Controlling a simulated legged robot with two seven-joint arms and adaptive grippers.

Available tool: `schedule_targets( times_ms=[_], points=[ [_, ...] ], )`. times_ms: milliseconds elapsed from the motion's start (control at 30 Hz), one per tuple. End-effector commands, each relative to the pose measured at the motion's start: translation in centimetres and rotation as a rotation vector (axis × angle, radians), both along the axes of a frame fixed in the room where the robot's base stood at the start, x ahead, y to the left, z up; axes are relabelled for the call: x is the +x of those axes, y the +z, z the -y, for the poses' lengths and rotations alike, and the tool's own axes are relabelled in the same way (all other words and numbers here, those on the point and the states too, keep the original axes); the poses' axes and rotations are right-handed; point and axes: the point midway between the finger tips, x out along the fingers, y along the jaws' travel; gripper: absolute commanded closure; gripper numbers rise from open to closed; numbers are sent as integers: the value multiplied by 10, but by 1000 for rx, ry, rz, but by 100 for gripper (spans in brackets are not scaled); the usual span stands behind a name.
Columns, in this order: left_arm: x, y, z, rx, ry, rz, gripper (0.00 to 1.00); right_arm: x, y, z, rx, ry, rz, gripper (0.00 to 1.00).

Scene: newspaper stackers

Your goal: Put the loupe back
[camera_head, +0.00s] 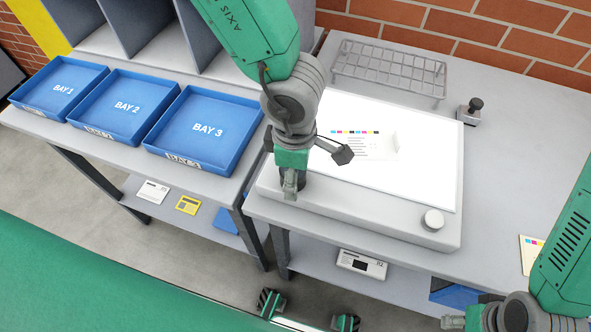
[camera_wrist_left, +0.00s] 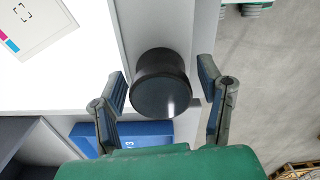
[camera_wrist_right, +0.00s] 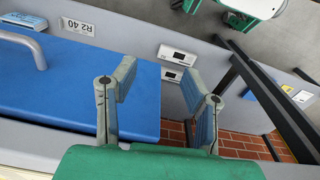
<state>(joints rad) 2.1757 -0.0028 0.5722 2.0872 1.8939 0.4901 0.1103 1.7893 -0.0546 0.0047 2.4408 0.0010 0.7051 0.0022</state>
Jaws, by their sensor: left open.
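The loupe, a short black cylinder (camera_wrist_left: 160,95), stands upright on the grey front border of the light table (camera_head: 350,225). In the left wrist view my left gripper (camera_wrist_left: 165,90) is open, with one finger on each side of the loupe and gaps visible between. In the head view this gripper (camera_head: 291,188) is at the light table's left front and largely hides the loupe. My right gripper (camera_head: 453,322) is at the lower right, before the table's front edge. Its fingers are apart and empty in the right wrist view (camera_wrist_right: 160,88).
A printed sheet (camera_head: 365,147) lies on the lit panel. A wire rack (camera_head: 390,70) and a grey block with a black knob (camera_head: 474,108) stand behind it. Blue bay trays (camera_head: 205,130) are at left. Free tabletop (camera_head: 520,165) lies to the right.

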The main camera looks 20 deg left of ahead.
Motion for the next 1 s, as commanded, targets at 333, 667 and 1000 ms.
schedule_targets(
  times_ms=[333,667,1000],
  points=[
    [1,56,1,-5,2,4,39,0,10,0,0,0,0,60],
    [1,112,0,-3,2,1,39,0,18,0,0,0,0,60],
    [0,122,0,0,0,0,39,0,18,0,0,0,0,60]
  ],
)
